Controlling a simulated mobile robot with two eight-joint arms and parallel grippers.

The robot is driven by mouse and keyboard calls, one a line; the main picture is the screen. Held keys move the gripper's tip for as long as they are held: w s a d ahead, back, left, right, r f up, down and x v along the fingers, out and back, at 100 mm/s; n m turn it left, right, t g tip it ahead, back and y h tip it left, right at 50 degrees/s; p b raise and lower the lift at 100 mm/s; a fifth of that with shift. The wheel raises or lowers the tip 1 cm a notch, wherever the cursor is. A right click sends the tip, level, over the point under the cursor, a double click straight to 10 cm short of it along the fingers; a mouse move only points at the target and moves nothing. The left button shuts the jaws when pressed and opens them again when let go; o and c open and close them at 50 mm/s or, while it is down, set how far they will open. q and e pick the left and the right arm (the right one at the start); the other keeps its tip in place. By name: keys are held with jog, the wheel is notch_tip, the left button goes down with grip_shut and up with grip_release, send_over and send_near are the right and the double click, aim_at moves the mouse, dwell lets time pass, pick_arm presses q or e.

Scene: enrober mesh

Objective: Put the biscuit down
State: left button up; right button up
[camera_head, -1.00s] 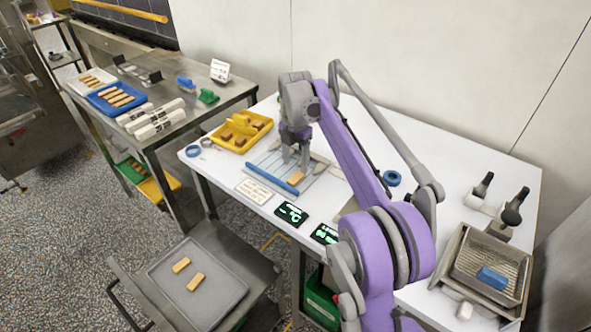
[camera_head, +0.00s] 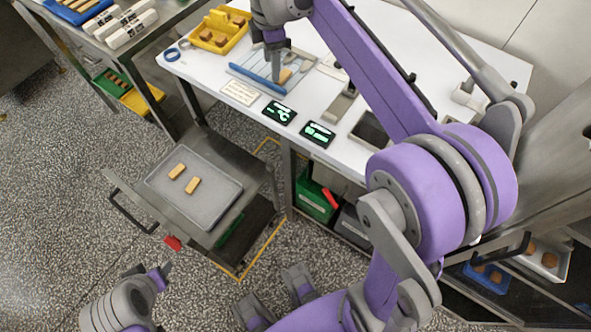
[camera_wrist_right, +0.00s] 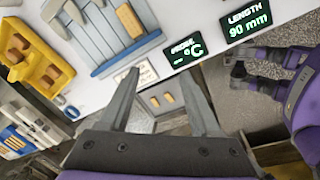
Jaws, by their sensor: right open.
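A tan biscuit (camera_head: 286,75) lies on the slatted grey-blue mesh panel (camera_head: 301,62) on the white table; it also shows in the right wrist view (camera_wrist_right: 129,21). A blue bar (camera_head: 255,78) lies along the panel's front edge. My right gripper (camera_head: 275,66) is over the panel, just left of the biscuit in the head view.
A yellow tray (camera_head: 218,32) with brown pieces stands left of the panel. Two dark displays (camera_head: 280,112) and a label card (camera_head: 240,92) lie along the front edge. A cart tray (camera_head: 215,205) holds two biscuits below the table. Bins (camera_head: 315,200) sit under it.

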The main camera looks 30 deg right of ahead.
jog(key=s+a+f+m+t, duration=0.1)
jog(key=s+a+f+m, duration=0.3)
jog(key=s+f+m, duration=0.3)
jog(key=s+a+f+m+t, duration=0.2)
jog(key=s+f+m, duration=0.6)
jog(key=s, duration=0.8)
jog(key=a+f, duration=0.1)
jog(key=a, duration=0.1)
jog(key=shift+s+a+f, duration=0.25)
jog(key=shift+s+a, duration=0.05)
jog(key=shift+a, duration=0.1)
